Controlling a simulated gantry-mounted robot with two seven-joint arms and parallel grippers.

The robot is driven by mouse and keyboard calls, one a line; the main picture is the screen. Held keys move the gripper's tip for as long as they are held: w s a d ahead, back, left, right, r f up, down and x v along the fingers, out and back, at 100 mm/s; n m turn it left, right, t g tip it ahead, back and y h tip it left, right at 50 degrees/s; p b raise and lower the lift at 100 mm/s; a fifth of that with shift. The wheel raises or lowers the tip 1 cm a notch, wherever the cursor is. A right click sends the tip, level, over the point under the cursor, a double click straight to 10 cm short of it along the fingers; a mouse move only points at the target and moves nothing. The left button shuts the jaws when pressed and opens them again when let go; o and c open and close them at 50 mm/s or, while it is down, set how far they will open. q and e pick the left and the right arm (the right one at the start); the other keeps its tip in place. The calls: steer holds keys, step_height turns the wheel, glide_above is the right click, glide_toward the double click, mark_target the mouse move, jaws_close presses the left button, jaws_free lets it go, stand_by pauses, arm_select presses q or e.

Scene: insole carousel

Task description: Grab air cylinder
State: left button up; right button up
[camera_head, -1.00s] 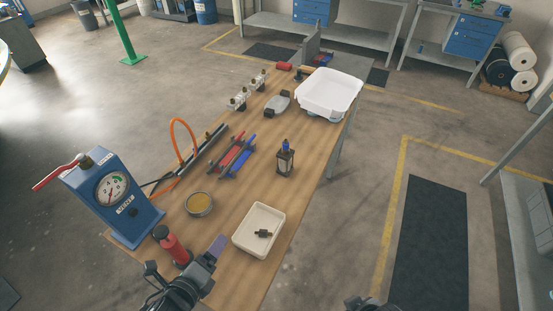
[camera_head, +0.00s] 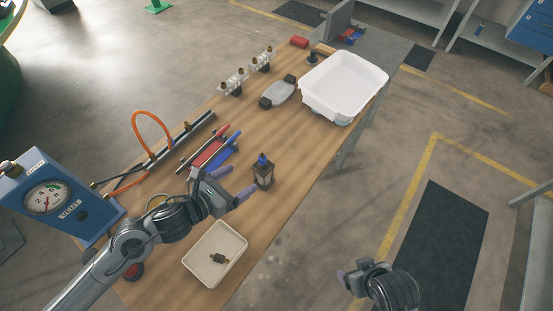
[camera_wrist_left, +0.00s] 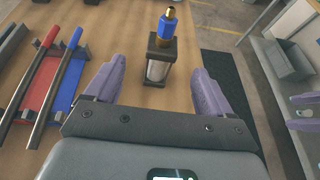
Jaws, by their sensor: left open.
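The air cylinder (camera_head: 263,177) stands upright on the wooden table, with dark end caps, a metallic body and a blue fitting on top. In the left wrist view the air cylinder (camera_wrist_left: 159,62) shows ahead, between the two purple fingers. My left gripper (camera_head: 240,185) is open and empty, its fingertips close to the cylinder from its left in the head view. Whether either finger touches it I cannot tell. My right gripper (camera_head: 346,277) is low in the head view, right of the table edge and over the floor; its jaws are too unclear to read.
A white tray (camera_head: 212,230) holding a small dark fitting is near my left arm. Red and blue holders with dark rods (camera_head: 222,155) lie left of the cylinder. A gauge box (camera_head: 90,215) stands at left; a large white bin (camera_head: 312,95) is farther back.

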mark_target(257, 171)
arm_select(q)
steer(key=x, duration=0.5)
steer(key=shift+w+d+f, duration=0.2)
steer(key=shift+d, duration=0.1)
steer(key=shift+s+f+x, duration=0.1)
steer(key=shift+f+x, duration=0.05)
steer(key=shift+x, duration=1.15)
steer(key=shift+s+f+x, duration=0.1)
steer(key=shift+f+x, duration=0.1)
steer(key=shift+x, duration=1.1)
steer(key=c, duration=1.1)
steer(key=shift+r, duration=0.1)
steer(key=shift+c, duration=1.3)
steer(key=shift+r, duration=0.1)
